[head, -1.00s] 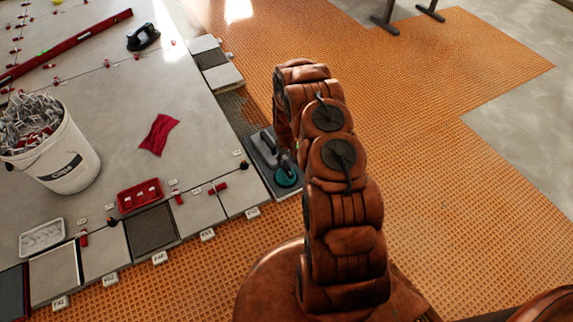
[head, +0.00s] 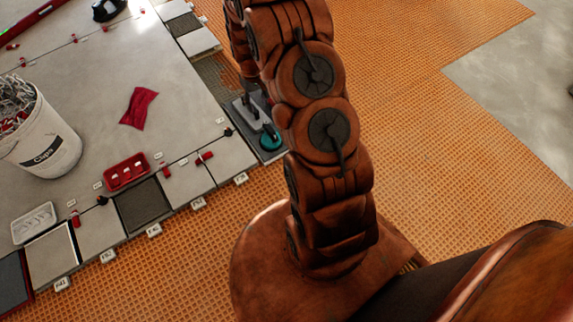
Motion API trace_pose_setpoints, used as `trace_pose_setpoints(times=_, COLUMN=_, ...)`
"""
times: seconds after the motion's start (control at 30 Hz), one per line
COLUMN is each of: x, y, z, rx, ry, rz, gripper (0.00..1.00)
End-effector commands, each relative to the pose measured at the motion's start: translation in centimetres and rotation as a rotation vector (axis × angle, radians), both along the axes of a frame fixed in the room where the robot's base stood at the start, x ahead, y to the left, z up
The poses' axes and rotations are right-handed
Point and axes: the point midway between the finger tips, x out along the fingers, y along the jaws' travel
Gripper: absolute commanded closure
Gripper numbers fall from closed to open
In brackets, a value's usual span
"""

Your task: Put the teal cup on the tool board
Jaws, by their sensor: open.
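The teal cup (head: 271,141) is a round teal disc with a dark part on top. It shows at the near end of the grey tool board (head: 262,155), and looks to rest on it. The board lies on the orange mat beside the tiled slab's right edge. A grey handled tool (head: 246,112) lies on the board behind the cup. My gripper (head: 251,88) shows only as a small dark grey part below my arm's far end, over the far part of the board. It is open, apart from the cup. My arm hides much of it and the board's right side.
The slab carries a white bucket of clips (head: 45,140), a red cloth (head: 138,107), a red tray (head: 127,171), a white tray (head: 34,222) and small red clips along the tile joints. A black tool (head: 108,9) stands at the back. The orange mat (head: 430,130) is clear on the right.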

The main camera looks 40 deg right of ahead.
Motion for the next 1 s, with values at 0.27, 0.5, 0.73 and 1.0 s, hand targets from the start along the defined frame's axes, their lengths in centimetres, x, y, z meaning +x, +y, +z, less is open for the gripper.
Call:
trace_pose_setpoints(times=0.27, x=-3.7, y=3.9, z=7.8, rx=0.005, ry=0.035, rz=0.01, gripper=0.53)
trace_pose_setpoints(times=0.5, x=-8.2, y=7.1, z=13.5, rx=0.011, ry=0.071, rz=0.018, gripper=0.53)
trace_pose_setpoints(times=0.73, x=-13.4, y=10.0, z=18.1, rx=0.018, ry=0.107, rz=0.03, gripper=0.53)
trace_pose_setpoints(times=1.0, x=-20.3, y=12.9, z=22.4, rx=0.021, ry=0.15, rz=0.045, gripper=0.53)
